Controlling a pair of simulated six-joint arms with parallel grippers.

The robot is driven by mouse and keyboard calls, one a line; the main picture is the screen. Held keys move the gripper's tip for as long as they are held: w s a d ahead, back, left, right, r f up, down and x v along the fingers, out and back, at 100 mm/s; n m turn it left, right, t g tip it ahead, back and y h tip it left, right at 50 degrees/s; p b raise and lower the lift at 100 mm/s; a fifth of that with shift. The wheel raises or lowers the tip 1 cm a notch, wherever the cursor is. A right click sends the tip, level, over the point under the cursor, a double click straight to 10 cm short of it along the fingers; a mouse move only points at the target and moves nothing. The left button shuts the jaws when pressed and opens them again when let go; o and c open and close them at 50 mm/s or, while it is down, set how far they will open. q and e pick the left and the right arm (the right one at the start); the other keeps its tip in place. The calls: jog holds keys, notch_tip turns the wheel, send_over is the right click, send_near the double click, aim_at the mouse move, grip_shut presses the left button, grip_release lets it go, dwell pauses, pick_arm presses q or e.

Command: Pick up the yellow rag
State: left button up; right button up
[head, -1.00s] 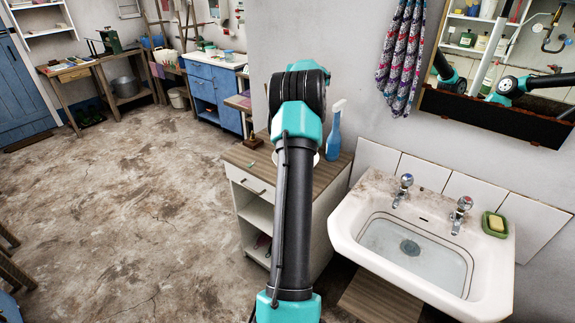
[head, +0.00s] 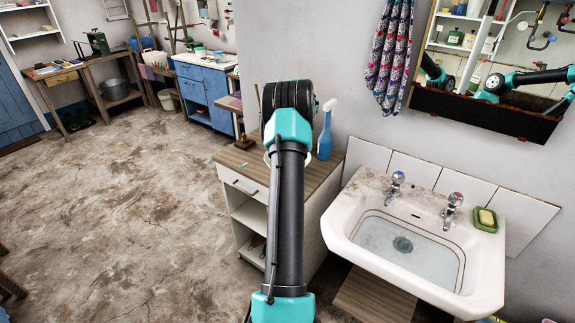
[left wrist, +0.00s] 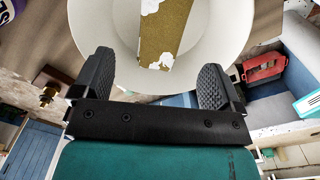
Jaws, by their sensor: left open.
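In the left wrist view a mustard-yellow piece with white patches (left wrist: 163,38), which looks like the yellow rag, lies in a round white bowl (left wrist: 112,28). My left gripper (left wrist: 156,62) is open, with its two black fingers apart on either side of the bowl's near part. The rag lies beyond the fingertips, between their lines, and nothing is held. I cannot tell whether the fingers touch the bowl. In the head view my left arm hides its gripper, the rag and most of the bowl. My right gripper is not in view.
The bowl's place is a wood-topped cabinet (head: 318,174), where a blue spray bottle (head: 325,140) stands close right of my arm. A white sink (head: 345,235) with two taps and soap in a green dish (head: 485,226) is at right. A mirror (head: 490,118) hangs above. Floor at left is clear.

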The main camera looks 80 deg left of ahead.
pick_arm(q)
jog(key=shift+f, duration=1.05)
jog(key=shift+f, duration=2.6)
jog(key=c, duration=1.1)
jog(key=shift+r, duration=0.15)
notch_tip(320, 180, up, 10)
jog(key=shift+f, duration=0.1)
